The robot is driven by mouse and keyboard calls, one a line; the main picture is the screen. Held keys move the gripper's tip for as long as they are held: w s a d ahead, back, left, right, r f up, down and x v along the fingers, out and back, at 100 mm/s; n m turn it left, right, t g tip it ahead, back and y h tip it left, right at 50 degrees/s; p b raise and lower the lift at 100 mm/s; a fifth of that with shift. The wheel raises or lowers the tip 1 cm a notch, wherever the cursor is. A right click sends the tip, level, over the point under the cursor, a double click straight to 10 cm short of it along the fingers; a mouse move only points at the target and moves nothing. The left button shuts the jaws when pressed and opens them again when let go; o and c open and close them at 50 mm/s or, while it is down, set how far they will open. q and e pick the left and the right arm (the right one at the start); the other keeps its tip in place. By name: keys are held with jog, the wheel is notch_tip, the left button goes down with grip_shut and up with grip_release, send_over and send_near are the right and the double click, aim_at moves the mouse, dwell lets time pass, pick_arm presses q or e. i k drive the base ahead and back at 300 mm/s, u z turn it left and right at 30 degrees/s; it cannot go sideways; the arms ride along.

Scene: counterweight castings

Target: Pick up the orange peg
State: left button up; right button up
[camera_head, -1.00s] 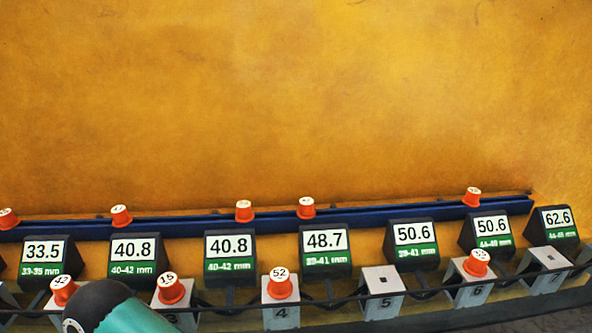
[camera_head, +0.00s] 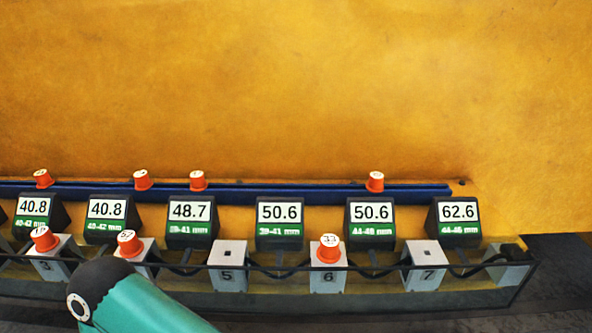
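Several orange pegs with white numbered tops are in the head view. In the front row, one peg (camera_head: 46,240) sits on block 3, one (camera_head: 130,245) on the block to its right, and one marked 33 (camera_head: 328,250) on block 6. Behind the displays, more orange pegs stand along the blue rail, including one at the left (camera_head: 43,179), two nearer the middle (camera_head: 142,181) (camera_head: 198,181), and one at the right (camera_head: 375,182). A green and black part of my arm shows at the bottom left. Neither gripper is in view.
Blocks 5 (camera_head: 228,268) and 7 (camera_head: 425,268) have empty square holes. A row of black displays with numbers, such as 62.6 (camera_head: 458,212), stands between the blocks and the blue rail (camera_head: 280,194). A dark bar runs along the front. The orange-yellow surface behind is clear.

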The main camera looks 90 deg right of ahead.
aim_at(375, 184)
jog(key=z, duration=0.55)
jog(key=k, duration=1.1)
jog(key=z, duration=1)
jog(key=k, duration=0.4)
jog(key=z, duration=0.3)
